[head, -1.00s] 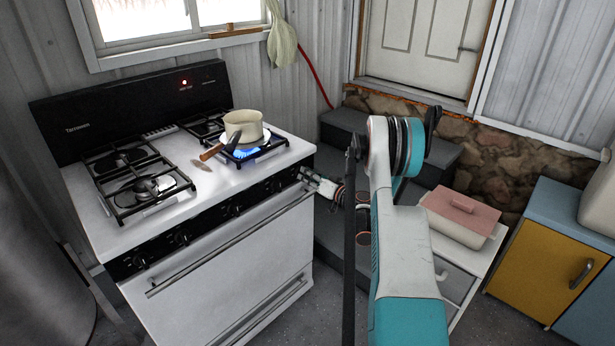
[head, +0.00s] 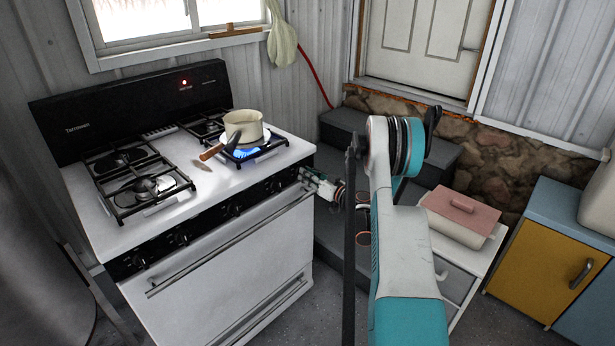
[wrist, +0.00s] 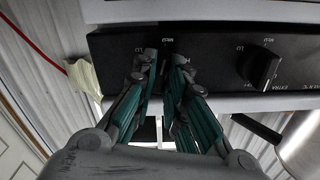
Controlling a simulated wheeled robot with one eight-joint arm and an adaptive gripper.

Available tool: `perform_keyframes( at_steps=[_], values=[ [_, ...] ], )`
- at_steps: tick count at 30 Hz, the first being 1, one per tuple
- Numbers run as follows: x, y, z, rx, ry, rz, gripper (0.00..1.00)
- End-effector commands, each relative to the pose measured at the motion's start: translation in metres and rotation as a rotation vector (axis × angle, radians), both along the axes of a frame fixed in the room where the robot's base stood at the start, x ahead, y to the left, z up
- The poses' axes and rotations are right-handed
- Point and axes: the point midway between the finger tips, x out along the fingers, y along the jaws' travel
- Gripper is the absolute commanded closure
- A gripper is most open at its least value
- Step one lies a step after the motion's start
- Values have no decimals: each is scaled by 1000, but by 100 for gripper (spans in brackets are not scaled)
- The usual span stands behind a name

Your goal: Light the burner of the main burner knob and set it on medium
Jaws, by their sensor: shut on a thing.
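The white stove (head: 230,240) has a black front panel with a row of knobs. My gripper (head: 307,178) is at the right end of this panel in the head view. In the wrist view my gripper (wrist: 166,58) has its fingertips close together at the panel, shut on the end knob. The knob itself is mostly hidden between the fingers, so its exact angle cannot be read. A blue flame (head: 246,154) burns on the front right burner. A cream pot (head: 244,127) with a brown handle stands over that burner.
Another black knob (wrist: 264,68) sits beside my gripper in the wrist view. The oven door handle (head: 230,240) runs below the panel. Dark steps (head: 340,215) and a small white table with a pink-lidded dish (head: 462,212) stand to the right.

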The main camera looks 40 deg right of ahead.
Motion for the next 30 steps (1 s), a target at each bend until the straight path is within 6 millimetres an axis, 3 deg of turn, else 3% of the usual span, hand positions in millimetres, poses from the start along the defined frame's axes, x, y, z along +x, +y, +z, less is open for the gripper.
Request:
perform_keyframes(
  at_steps=[1,3,16,30],
  values=[
    [-1,0,-2,-2,3,1,81],
    [-1,0,-1,-1,2,1,68],
    [-7,-1,0,0,0,-1,68],
    [-93,-8,-1,0,1,-3,68]
  ],
)
